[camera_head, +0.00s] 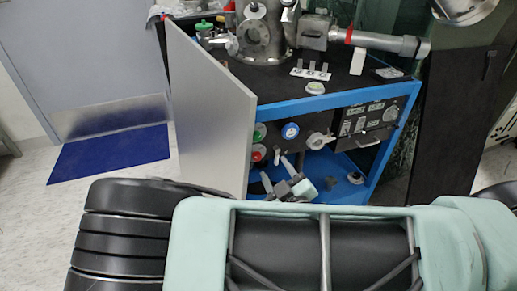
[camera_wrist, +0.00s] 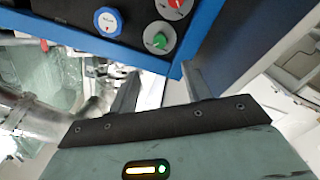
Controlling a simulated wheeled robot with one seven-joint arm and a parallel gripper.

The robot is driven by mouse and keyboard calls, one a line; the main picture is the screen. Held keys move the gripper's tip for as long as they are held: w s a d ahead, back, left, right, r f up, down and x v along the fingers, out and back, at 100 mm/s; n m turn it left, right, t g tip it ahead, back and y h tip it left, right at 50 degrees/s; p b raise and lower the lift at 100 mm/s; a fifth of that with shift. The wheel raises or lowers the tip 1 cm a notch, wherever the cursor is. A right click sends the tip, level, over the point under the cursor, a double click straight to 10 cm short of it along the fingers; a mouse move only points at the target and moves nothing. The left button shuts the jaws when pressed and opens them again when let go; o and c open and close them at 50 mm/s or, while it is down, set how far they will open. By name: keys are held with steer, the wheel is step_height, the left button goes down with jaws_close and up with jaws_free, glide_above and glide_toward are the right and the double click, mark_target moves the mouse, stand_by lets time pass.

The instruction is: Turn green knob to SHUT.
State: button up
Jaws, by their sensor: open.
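The green knob (camera_head: 258,132) is on a pale round dial on the cabinet's dark front panel, just right of the open grey door in the head view. In the wrist view the green knob (camera_wrist: 160,40) lies ahead of my fingertips, roughly between them and apart from them. My gripper (camera_wrist: 160,69) is open and empty. In the head view my gripper (camera_head: 272,172) is low in front of the panel, below the knob. The dial's lettering is too small to read.
A red knob (camera_head: 258,153) sits directly below the green one, and a blue knob (camera_head: 290,131) to its right. The open grey door (camera_head: 205,110) stands close on the left. The blue cabinet frame (camera_wrist: 205,30) edges the panel. Metal vacuum parts (camera_head: 262,35) stand on top.

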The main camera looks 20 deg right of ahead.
mark_target(258, 138)
steer(key=w+b, duration=0.3)
steer(key=w, duration=1)
steer(key=shift+w, duration=0.25)
steer(key=c, duration=1)
